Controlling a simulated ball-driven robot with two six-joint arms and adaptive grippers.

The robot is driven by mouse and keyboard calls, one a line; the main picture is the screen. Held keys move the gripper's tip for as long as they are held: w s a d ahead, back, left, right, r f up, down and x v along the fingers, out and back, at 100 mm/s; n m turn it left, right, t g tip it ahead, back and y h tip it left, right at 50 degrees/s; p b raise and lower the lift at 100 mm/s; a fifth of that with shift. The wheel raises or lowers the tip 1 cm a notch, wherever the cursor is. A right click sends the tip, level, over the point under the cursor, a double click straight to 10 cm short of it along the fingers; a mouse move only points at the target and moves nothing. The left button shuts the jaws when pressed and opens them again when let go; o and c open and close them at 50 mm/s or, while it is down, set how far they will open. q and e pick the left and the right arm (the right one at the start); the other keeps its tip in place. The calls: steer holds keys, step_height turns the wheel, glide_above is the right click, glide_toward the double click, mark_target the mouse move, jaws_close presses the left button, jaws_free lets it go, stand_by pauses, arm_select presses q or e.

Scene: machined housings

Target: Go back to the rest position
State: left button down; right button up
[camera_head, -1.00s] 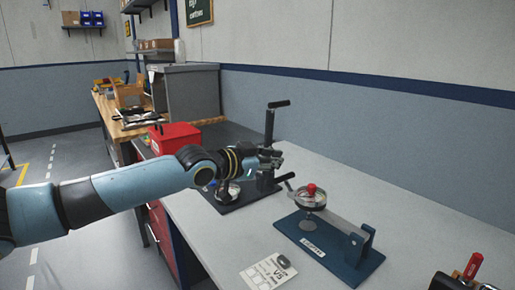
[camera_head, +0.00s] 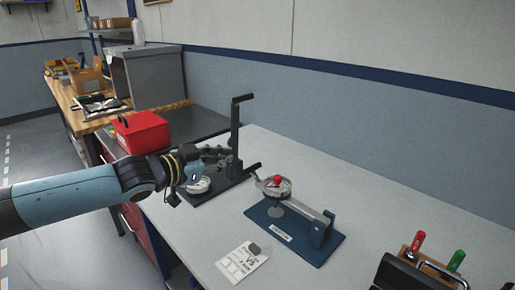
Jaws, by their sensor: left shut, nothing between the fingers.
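My left arm comes in from the left, and my left gripper (camera_head: 212,160) is shut and empty. It is in front of the black stand (camera_head: 235,140) with the upright lever, above the stand's base. A round pale metal part (camera_head: 198,185) sits low on that stand, partly hidden by the gripper. I cannot tell whether the gripper touches the stand. My right gripper is not in view.
A blue fixture (camera_head: 298,230) with a red-knobbed round part stands on the grey bench. A paper card (camera_head: 242,261) lies in front. A red box (camera_head: 142,133) is behind my arm. Red and green-handled tools (camera_head: 458,260) stand at lower right. The bench's right middle is clear.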

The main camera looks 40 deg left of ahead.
arm_select(q)
steer(key=s+d+f+n+g+y, duration=0.2)
steer(key=s+d+f+g, duration=0.3)
steer(key=s+d, duration=0.4)
steer(key=s+d+n+g, duration=0.1)
steer(key=s+d+g, duration=0.25)
steer(key=s, duration=0.45)
steer(key=s+d+g, duration=0.3)
steer(key=s+d, duration=0.1)
steer(key=s, duration=0.4)
step_height(320, 180, down, 33)
steer(key=s+a+g+b, duration=0.2)
steer(key=a+b, duration=0.1)
steer(key=b, duration=0.5)
steer(key=s+f+b, duration=0.3)
steer(key=s+f, duration=0.6)
steer(key=f, duration=0.2)
steer(key=s+a+f+b, duration=0.1)
steer(key=s+f+b, duration=0.2)
steer(key=s+f, duration=0.6)
step_height(320, 180, down, 3)
steer(key=shift+s+f+n+g, duration=0.1)
steer(key=shift+s+n+g, duration=0.2)
steer(key=shift+s+g, duration=0.15)
